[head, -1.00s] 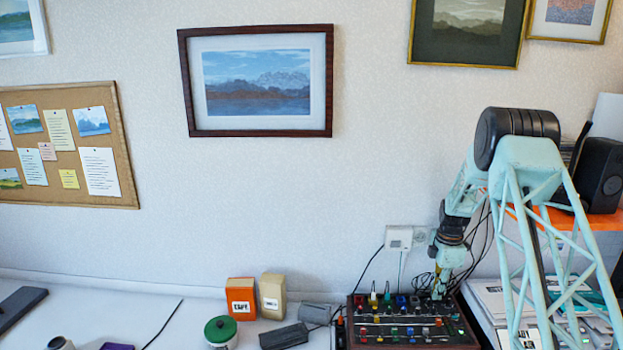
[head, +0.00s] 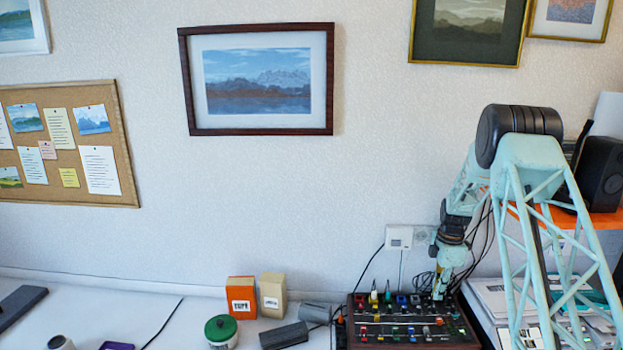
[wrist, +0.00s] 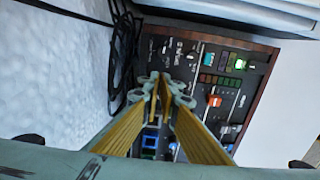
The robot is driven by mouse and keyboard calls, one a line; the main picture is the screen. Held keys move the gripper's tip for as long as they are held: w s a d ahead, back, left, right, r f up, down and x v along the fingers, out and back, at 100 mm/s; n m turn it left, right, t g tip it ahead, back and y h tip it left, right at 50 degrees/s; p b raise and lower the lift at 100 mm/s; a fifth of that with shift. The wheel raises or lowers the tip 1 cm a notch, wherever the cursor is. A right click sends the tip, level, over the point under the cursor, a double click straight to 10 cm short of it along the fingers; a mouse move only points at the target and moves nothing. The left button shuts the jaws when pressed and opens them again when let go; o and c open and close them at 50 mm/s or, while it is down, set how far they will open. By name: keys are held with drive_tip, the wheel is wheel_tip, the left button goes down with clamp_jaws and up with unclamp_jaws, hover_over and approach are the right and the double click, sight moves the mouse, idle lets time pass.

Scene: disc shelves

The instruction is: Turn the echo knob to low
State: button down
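The mixer panel (head: 408,334) is a dark, wood-edged console at the lower right of the head view, with several coloured knobs and sliders. In the wrist view, the panel (wrist: 258,80) shows dark knobs (wrist: 190,56), green buttons and an orange cap. The labels are too small to read, so I cannot tell which knob is echo. My gripper (head: 438,293) points down at the panel's back right part. In the wrist view, the yellow fingers of my gripper (wrist: 160,92) come close together at the tips. Whether they hold a knob is hidden.
Black cables (wrist: 122,55) lie beside the panel. Left of it on the white table are a grey block (head: 284,336), an orange box (head: 241,297), a beige box (head: 272,295) and a green-lidded jar (head: 221,330). An orange shelf with a speaker (head: 600,175) stands at the right.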

drive_tip(key=shift+s+d+f, duration=0.3)
drive_tip(key=shift+s+f, duration=0.35)
drive_tip(key=shift+f, duration=0.05)
drive_tip(key=shift+w+d, duration=0.1)
drive_tip(key=shift+d, duration=0.1)
drive_tip(key=shift+w+d, duration=0.15)
drive_tip(key=shift+r, duration=0.5)
drive_tip(key=shift+w+r+p, duration=0.15)
drive_tip(key=shift+r+p, duration=0.2)
drive_tip(key=shift+r, duration=0.15)
drive_tip(key=r, duration=0.1)
drive_tip(key=r+p, duration=0.1)
drive_tip(key=r, duration=0.2)
drive_tip(key=shift+a+r, duration=0.25)
drive_tip(key=shift+r, duration=0.1)
